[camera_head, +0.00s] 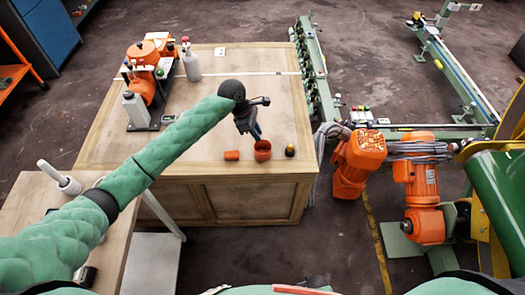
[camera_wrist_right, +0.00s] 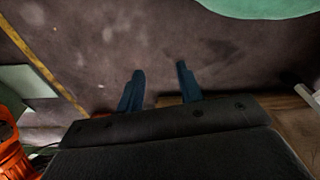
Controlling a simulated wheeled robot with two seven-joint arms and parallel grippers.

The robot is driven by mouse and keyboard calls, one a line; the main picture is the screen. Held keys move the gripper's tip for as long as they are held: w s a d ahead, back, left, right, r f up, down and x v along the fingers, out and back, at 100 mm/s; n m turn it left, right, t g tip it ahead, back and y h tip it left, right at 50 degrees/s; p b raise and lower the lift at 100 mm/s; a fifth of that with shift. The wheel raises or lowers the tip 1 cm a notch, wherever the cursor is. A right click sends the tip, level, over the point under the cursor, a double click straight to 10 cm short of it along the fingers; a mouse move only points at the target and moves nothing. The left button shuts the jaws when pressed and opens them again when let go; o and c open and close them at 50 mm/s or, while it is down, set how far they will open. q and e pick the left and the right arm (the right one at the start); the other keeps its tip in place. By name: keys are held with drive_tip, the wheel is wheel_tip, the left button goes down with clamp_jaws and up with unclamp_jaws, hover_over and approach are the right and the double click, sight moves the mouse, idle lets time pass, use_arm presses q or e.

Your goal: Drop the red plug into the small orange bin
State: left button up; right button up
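A small orange bin (camera_head: 262,155) stands near the front edge of the wooden table, its dark opening facing up. My left gripper (camera_head: 257,134) hangs just above the bin with its blue fingers pointing down. The fingers look close together, but they are too small to tell whether they are shut or hold anything. I cannot make out the red plug for certain; it may be hidden at the fingers or in the bin. My right gripper (camera_wrist_right: 159,82) is open and empty over the floor in the right wrist view.
A short orange cylinder (camera_head: 232,155) lies left of the bin, and a small black and yellow object (camera_head: 290,150) sits right of it. An orange machine (camera_head: 145,70) and a grey bottle (camera_head: 191,65) stand at the table's back left. The table's middle is mostly clear.

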use_arm(q)
drive_tip(key=o, duration=0.5)
drive_tip(key=shift+c, duration=0.2)
use_arm(e)
drive_tip(key=shift+f, duration=0.1)
use_arm(q)
drive_tip(key=shift+r, duration=0.15)
drive_tip(key=shift+w+a+r+b, duration=0.1)
drive_tip(key=shift+a+r+b, duration=0.1)
drive_tip(key=shift+r+b, duration=0.1)
drive_tip(key=b+v, duration=0.2)
drive_tip(key=v, duration=0.4)
drive_tip(key=shift+r+b, duration=0.35)
drive_tip(key=shift+r, duration=0.05)
use_arm(e)
wheel_tip(320, 180, up, 8)
drive_tip(key=w+a, duration=0.2)
drive_tip(key=shift+a+f+g, duration=0.15)
drive_tip(key=shift+f+g, duration=0.05)
drive_tip(key=shift+g, duration=0.1)
use_arm(q)
drive_tip(key=shift+a, duration=0.1)
